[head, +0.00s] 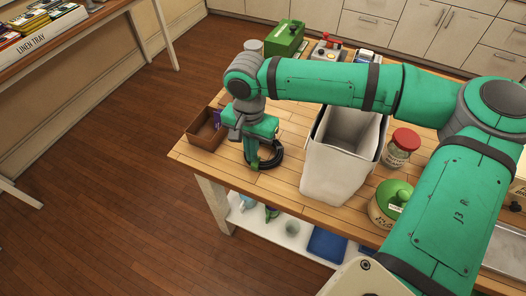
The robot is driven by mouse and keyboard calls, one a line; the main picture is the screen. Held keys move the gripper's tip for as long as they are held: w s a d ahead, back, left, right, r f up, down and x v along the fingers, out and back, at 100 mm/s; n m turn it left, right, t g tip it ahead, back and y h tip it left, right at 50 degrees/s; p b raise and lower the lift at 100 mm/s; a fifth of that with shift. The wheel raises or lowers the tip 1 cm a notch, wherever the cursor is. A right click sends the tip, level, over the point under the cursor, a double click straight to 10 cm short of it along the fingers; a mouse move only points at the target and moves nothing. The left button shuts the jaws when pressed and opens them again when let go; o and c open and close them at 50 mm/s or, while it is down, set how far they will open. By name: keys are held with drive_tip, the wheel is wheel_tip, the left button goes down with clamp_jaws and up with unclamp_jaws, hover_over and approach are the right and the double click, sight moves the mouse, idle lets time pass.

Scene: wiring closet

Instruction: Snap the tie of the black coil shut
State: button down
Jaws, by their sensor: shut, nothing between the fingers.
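The black coil (271,157) lies on the wooden table near its left front part. My gripper (253,165) points down over the coil's left side, with its fingertips at or just above the coil. Its jaws are shut with nothing seen between them. My gripper and wrist cover part of the coil. The coil's tie cannot be made out, so I cannot tell whether it is open or shut.
A brown open box (207,134) stands close left of my gripper. A tall pale bin (338,165) stands to the right, with a red-lidded jar (400,147) and a green-lidded pot (388,205) beyond. A green box (285,40) is at the back. Bare wood lies in front of the coil.

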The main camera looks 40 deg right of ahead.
drive_tip(key=shift+d+f, duration=0.1)
drive_tip(key=shift+w+d+f, duration=0.1)
drive_tip(key=shift+d+f, duration=0.25)
drive_tip(key=shift+d, duration=0.05)
drive_tip(key=shift+w+d+f, duration=0.2)
drive_tip(key=shift+d+f, duration=0.1)
drive_tip(key=shift+f, duration=0.2)
drive_tip(key=shift+r, duration=1.35)
drive_tip(key=r, duration=0.4)
drive_tip(key=shift+s+a+r, duration=0.1)
drive_tip(key=shift+s+a, duration=0.1)
